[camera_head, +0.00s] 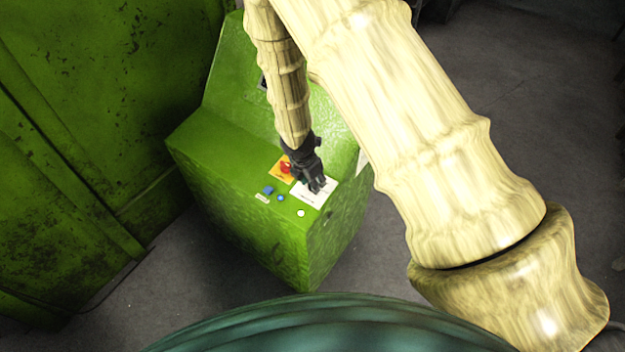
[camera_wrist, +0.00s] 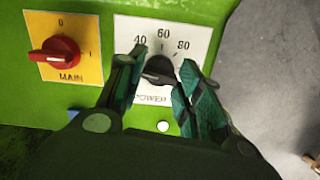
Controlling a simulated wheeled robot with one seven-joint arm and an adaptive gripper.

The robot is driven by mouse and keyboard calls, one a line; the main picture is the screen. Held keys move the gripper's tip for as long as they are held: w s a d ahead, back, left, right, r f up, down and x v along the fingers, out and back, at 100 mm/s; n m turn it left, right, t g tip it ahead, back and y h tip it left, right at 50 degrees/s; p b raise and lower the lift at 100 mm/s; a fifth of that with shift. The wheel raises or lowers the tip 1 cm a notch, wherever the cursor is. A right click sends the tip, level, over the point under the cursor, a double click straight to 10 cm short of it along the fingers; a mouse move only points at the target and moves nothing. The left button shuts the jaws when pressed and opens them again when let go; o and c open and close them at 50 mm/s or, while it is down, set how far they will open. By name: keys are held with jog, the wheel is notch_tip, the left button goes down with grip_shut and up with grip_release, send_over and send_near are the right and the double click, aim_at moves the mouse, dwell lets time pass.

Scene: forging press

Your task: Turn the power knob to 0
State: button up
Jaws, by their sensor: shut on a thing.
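The power knob (camera_wrist: 159,70) is a black round knob in the middle of a white dial plate (camera_wrist: 205,38) in the wrist view. The numbers 40, 60 and 80 show above it; the lower numbers are hidden behind my fingers. My gripper (camera_wrist: 160,82) has one finger on each side of the knob and is shut on it. In the head view my gripper (camera_head: 318,187) is down over the white plate (camera_head: 309,200) on the green console, and it hides the knob there. The knob's exact setting is hard to read.
A red MAIN switch (camera_wrist: 54,57) on a yellow plate sits left of the dial. A blue button (camera_head: 268,190), a small blue light (camera_head: 281,198) and a white button (camera_head: 301,213) are on the green console (camera_head: 240,205). A green machine wall (camera_head: 90,110) stands at left.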

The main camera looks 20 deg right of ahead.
dwell(0.3)
jog(key=o, duration=1)
jog(key=shift+r, duration=0.15)
jog(key=v, duration=1.1)
jog(key=shift+s+a+r, duration=0.1)
jog(key=shift+r, duration=0.25)
